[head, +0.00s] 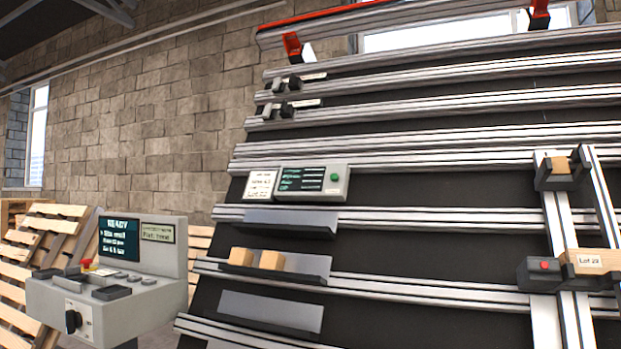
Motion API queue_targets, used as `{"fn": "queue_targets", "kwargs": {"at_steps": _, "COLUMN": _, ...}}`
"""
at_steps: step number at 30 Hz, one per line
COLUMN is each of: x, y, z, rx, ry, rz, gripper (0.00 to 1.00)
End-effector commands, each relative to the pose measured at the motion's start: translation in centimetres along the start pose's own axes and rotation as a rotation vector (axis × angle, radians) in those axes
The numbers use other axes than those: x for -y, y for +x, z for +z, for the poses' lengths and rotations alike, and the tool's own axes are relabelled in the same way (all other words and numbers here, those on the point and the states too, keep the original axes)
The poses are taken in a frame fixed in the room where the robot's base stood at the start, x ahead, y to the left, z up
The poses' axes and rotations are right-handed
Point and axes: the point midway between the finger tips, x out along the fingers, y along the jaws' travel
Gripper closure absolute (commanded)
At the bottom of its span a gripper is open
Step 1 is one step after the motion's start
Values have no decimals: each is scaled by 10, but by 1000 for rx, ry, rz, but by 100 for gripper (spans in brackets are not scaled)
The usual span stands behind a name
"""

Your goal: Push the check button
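A grey control box (338,190) with a dark screen and a green round button (334,177) is fixed on the sloped rail frame, near the middle of the view. A white card with print is at its left. A grey console (120,310) stands at the lower left, with a screen (119,240) reading READY, a red mushroom button (87,264), several dark keys and a black rotary knob (72,320). A red button (544,265) sits on a dark block at the right. No readable label shows which button is the check button. My gripper is not in view.
Sloped metal rails (420,102) fill the right side. Upright rails at the right carry a dark clamp (561,171) around a wooden block and a labelled wooden piece (592,261). Wooden pallets (40,250) lean behind the console.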

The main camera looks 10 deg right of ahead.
Motion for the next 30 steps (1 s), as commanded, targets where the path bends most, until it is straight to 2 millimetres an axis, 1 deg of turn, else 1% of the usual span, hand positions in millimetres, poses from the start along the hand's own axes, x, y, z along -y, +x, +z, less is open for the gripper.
{"fn": "queue_targets", "kwargs": {"at_steps": 1, "x": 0, "y": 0, "z": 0, "rx": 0, "ry": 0, "rz": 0, "gripper": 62}}
{"fn": "queue_targets", "kwargs": {"at_steps": 11, "x": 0, "y": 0, "z": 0, "rx": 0, "ry": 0, "rz": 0, "gripper": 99}}
{"fn": "queue_targets", "kwargs": {"at_steps": 12, "x": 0, "y": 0, "z": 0, "rx": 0, "ry": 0, "rz": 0, "gripper": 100}}
{"fn": "queue_targets", "kwargs": {"at_steps": 30, "x": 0, "y": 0, "z": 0, "rx": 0, "ry": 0, "rz": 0, "gripper": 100}}
